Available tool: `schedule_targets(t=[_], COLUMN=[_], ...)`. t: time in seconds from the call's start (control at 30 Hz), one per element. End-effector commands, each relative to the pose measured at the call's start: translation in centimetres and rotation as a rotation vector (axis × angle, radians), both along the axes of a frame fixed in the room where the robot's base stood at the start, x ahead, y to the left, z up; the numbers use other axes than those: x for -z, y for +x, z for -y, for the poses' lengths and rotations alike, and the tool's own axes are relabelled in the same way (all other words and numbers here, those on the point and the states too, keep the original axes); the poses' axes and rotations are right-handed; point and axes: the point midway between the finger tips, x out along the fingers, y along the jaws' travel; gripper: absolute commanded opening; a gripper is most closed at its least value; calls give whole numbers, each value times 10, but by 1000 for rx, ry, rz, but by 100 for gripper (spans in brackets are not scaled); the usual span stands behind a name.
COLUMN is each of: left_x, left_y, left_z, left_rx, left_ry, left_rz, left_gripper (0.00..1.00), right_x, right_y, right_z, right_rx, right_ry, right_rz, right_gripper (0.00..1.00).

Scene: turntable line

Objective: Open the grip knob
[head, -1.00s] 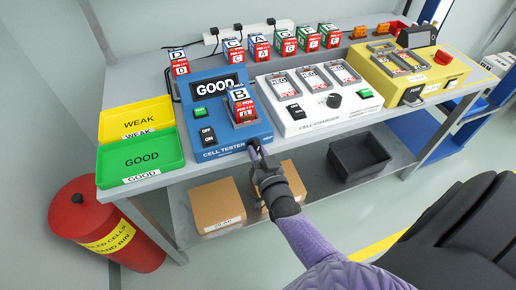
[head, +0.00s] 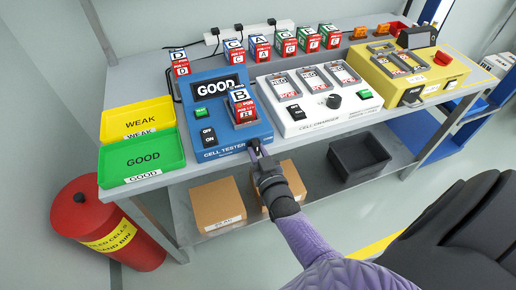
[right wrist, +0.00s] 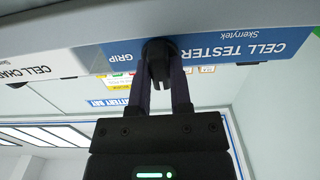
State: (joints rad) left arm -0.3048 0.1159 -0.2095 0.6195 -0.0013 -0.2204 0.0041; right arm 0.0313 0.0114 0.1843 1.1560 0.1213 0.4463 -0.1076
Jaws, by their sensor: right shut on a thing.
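The blue cell tester (head: 222,134) stands on the bench, its display reading GOOD. A cell marked B (head: 241,105) sits upright in its slot. The grip knob (right wrist: 158,50) is a small round black knob on the tester's front face, beside the printed word GRIP in the right wrist view. My right gripper (head: 255,147) is at the tester's lower front edge. Its two fingers (right wrist: 161,72) are closed on the knob, one on each side. In the head view the gripper hides the knob. My left gripper is not in view.
Yellow WEAK (head: 136,119) and green GOOD (head: 142,156) trays are left of the tester. A white cell charger (head: 320,105) and a yellow machine (head: 410,78) stand to its right. Several cells line the back. A red bin (head: 105,225) stands at the lower left.

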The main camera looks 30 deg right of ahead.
Motion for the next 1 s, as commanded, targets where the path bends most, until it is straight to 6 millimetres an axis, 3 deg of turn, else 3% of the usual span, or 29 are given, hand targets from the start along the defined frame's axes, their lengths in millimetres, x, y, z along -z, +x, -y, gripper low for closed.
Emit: schedule_targets(t=[0.07,0.1,0.17,0.53,0.9,1.0], left_x=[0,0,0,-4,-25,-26], left_y=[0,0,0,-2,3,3], left_z=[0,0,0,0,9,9], left_rx=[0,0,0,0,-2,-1], left_ry=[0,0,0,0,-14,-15], left_rz=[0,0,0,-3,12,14], left_gripper=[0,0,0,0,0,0], right_x=[0,0,0,-1,-1,0], right_y=[0,0,0,-8,-84,-94], right_z=[0,0,0,-2,-20,-23], right_rx=[-1,0,0,-1,-1,0], right_ry=[-2,-2,-2,-1,1,0], right_rz=[-1,-1,-1,-2,-4,-2], right_gripper=[0,27,40,40,40,40])
